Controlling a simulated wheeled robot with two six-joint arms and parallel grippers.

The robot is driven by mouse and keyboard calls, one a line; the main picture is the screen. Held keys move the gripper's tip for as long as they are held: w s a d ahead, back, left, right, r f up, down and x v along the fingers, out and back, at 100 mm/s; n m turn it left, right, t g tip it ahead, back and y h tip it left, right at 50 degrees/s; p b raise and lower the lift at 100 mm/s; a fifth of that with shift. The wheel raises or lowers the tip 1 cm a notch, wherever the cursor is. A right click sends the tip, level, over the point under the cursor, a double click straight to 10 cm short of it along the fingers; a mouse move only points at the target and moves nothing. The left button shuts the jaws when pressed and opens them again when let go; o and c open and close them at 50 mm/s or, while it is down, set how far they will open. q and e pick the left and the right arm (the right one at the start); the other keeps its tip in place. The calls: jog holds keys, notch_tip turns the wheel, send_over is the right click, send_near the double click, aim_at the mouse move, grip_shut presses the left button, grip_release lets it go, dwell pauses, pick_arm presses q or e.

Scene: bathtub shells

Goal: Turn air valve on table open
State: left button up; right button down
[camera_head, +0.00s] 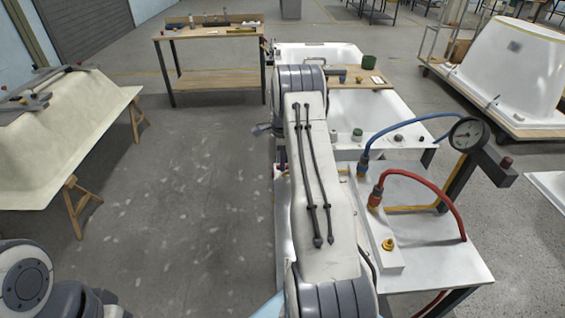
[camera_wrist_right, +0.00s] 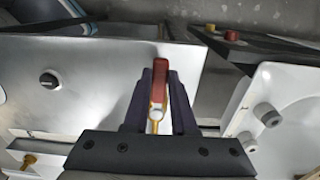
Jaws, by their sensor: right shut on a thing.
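The air valve shows in the right wrist view as a red handle (camera_wrist_right: 161,68) with a brass-coloured stem below it. My right gripper (camera_wrist_right: 160,84) has one dark finger on each side of the handle and is shut on it. The handle points up in that picture, near the edge of a pale metal table top. In the head view, my right arm runs down the middle and hides the valve and most of the gripper. The white table (camera_head: 452,262) shows to the right of the arm. My left gripper is out of view; only part of my left arm shows at bottom left.
A pressure gauge (camera_head: 466,134) on a dark post, a blue hose (camera_head: 400,128) and a red hose (camera_head: 437,192) stand over the table. Another tub (camera_head: 60,130) rests on trestles at left. The floor between is clear.

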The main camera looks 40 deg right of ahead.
jog(key=shift+d+r, duration=0.1)
jog(key=c, duration=0.7)
grip_release()
jog(key=shift+r+b, duration=1)
jog(key=shift+r, duration=4.2)
